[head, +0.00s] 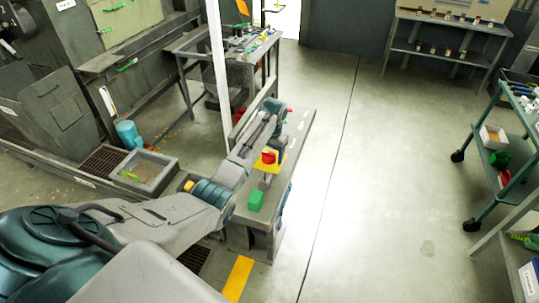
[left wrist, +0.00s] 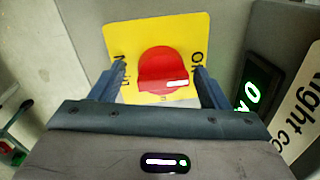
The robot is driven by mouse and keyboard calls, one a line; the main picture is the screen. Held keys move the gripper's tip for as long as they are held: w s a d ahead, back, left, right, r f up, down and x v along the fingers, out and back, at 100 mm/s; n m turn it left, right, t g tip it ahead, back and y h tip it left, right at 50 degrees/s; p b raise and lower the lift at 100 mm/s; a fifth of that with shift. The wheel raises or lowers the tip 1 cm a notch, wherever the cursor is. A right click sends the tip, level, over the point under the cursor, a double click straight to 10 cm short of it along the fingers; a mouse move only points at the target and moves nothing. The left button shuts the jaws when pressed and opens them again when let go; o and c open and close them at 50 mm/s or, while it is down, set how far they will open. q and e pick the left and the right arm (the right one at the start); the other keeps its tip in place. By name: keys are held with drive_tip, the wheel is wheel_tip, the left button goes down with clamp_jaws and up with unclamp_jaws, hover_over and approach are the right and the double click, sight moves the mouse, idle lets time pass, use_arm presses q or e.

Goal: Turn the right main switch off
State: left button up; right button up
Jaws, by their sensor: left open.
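The main switch is a red rotary knob (left wrist: 160,68) on a yellow plate (left wrist: 187,28). In the left wrist view its white mark lies on the right side, toward lettering that reads like "ON"; the left lettering is partly hidden. My left gripper (left wrist: 160,75) is open, with one finger on each side of the knob; I cannot tell whether they touch it. A sign beginning "Right co" (left wrist: 301,106) is beside the plate. My right gripper is out of view.
A green display (left wrist: 249,97) is right of the plate. A green trolley (head: 488,190) stands at the right. Open floor (head: 400,180) lies between stand and trolley.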

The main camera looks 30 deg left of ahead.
sight(272, 154)
use_arm(q)
drive_tip(key=r+b, duration=0.1)
drive_tip(key=r, duration=0.2)
drive_tip(key=r+b, duration=0.1)
drive_tip(key=r, duration=0.2)
drive_tip(key=r+b, duration=0.1)
drive_tip(key=r, duration=0.2)
drive_tip(key=shift+w+d, duration=0.1)
drive_tip(key=shift+d, duration=0.3)
drive_tip(key=shift+r, duration=0.65)
